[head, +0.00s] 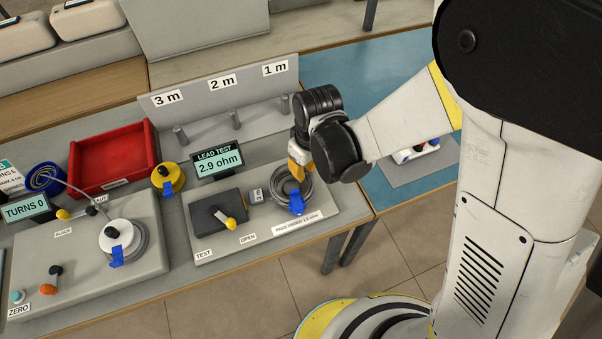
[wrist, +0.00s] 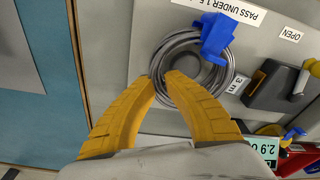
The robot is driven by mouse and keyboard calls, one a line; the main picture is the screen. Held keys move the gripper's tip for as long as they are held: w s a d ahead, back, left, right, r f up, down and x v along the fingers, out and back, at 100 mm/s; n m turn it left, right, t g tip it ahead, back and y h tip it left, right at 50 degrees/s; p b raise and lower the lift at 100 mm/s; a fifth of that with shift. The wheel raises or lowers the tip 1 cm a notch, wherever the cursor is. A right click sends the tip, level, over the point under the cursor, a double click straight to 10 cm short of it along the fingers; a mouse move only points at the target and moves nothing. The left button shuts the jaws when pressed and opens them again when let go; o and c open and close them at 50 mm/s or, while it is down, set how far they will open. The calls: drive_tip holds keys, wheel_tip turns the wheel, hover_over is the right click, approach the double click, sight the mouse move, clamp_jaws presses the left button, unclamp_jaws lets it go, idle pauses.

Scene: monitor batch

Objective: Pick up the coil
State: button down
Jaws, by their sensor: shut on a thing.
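The coil (head: 309,190) is a ring of grey cable with a blue clip (head: 296,204), lying on the grey lead test plate around a dark round centre. In the wrist view the coil (wrist: 167,50) lies flat, with its blue clip (wrist: 216,35) on the upper right side. My gripper (head: 298,172) reaches down to the coil's far side in the head view. In the wrist view its yellow fingertips (wrist: 162,84) are close together and shut on the coil's near rim. The cable between the tips is mostly hidden.
The lead test display (head: 219,162) reads 2.9 ohm. A dark box with a yellow lever (head: 230,223) stands left of the coil. Pegs marked 3 m, 2 m and 1 m (head: 285,104) stand behind. A red tray (head: 112,160) and winding fixture (head: 75,260) lie left.

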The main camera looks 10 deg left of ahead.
wheel_tip(320, 180, up, 4)
drive_tip(key=shift+f+p, duration=0.25)
drive_tip(key=shift+p, duration=0.55)
drive_tip(key=d+r+p, duration=0.3)
drive_tip(key=d+r, duration=0.3)
drive_tip(key=d, duration=0.5)
drive_tip(key=shift+d+r, duration=0.3)
drive_tip(key=shift+d, duration=0.1)
drive_tip(key=shift+w, duration=0.1)
